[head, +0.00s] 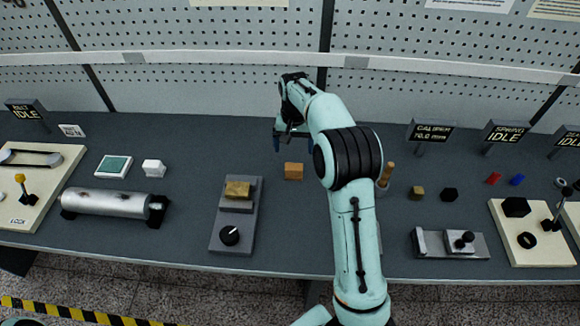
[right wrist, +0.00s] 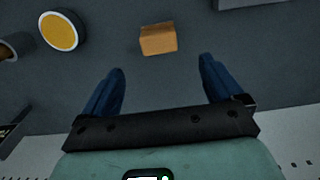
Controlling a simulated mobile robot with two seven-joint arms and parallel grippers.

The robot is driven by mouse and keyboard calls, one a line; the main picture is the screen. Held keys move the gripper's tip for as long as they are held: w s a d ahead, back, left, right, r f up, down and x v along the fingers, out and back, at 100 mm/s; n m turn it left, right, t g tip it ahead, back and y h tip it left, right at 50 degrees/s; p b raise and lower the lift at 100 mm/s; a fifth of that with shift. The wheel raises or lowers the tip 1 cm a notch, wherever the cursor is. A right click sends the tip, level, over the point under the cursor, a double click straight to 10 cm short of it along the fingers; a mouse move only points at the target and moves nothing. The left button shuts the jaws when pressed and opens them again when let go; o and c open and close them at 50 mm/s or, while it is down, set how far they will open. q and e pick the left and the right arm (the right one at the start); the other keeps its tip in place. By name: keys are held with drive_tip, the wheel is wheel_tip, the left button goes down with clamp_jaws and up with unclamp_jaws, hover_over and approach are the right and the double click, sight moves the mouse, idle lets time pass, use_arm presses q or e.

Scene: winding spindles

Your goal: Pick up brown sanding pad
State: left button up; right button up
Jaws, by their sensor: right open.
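A small brown block (head: 293,171), which looks like the sanding pad, lies on the dark grey table near the middle. It also shows in the right wrist view (right wrist: 158,39), at the top centre. My right gripper (head: 293,143) is open and empty, on the far side of the block, with its fingers apart from it. In the right wrist view its two blue fingers (right wrist: 160,75) are spread, and the block lies beyond their tips, between their lines. My left gripper is not in view.
A grey device (head: 229,237) with a knob and a gold-brown block (head: 237,190) on top stands left of the pad. A round yellow-topped thing (right wrist: 60,31) lies beside the pad. A wooden handle (head: 387,173) stands right of my arm. Small blocks lie farther right.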

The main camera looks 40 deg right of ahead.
sight(294, 166)
wheel_tip(294, 166, down, 6)
drive_tip(key=shift+r, duration=0.25)
drive_tip(key=shift+s+f, duration=0.1)
drive_tip(key=shift+f, duration=2.6)
drive_tip(key=c, duration=1)
